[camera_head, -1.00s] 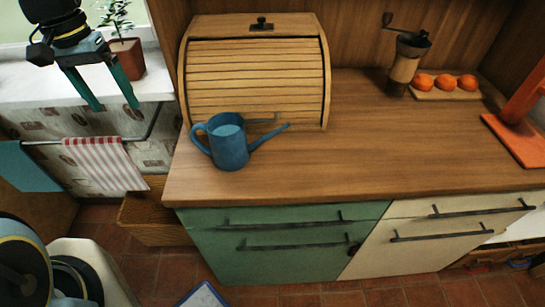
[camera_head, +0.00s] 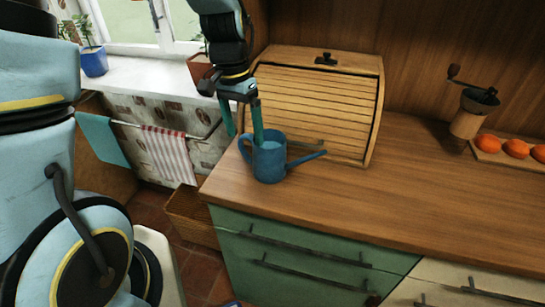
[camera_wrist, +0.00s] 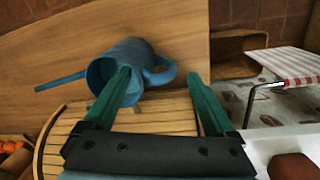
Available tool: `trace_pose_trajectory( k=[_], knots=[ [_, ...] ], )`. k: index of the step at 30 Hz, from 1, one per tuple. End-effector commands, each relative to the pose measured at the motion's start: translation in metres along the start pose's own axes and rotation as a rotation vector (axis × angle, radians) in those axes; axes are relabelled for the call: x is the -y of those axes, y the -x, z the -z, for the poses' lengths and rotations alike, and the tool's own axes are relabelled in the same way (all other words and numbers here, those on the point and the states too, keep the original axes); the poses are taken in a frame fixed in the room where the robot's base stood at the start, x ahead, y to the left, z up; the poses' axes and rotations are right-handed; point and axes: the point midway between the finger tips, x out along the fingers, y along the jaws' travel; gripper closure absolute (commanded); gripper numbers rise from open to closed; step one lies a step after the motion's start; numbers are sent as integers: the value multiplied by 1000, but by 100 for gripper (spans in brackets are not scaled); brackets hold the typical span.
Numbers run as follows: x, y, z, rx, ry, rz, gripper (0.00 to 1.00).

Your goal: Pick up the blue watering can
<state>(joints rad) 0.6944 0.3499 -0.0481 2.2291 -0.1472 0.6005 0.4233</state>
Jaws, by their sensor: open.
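The blue watering can (camera_head: 270,165) stands upright on the wooden counter near its left front corner. Its handle points left and its spout points right. My gripper (camera_head: 243,137) is open and points down at the can's handle side. In the wrist view, the can (camera_wrist: 135,52) lies beyond my gripper (camera_wrist: 160,76); one finger overlaps its open mouth, the other is past the handle. The handle shows between the fingers. I cannot tell whether the first finger is inside the mouth or just above it. Nothing is gripped.
A wooden bread box (camera_head: 318,105) stands close behind the can. A coffee grinder (camera_head: 470,115) and oranges (camera_head: 515,148) are farther right. The counter (camera_head: 400,200) is clear to the right of the can. A striped towel (camera_head: 168,152) hangs on a rail at left.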

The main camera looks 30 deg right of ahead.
Motion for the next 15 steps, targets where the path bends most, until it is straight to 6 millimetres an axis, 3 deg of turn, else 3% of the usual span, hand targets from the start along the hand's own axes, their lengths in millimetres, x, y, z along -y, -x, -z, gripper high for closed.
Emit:
trace_pose_trajectory(
  k=[15],
  knots=[
    [0,-56,0,1,1,0,9]
  ],
)
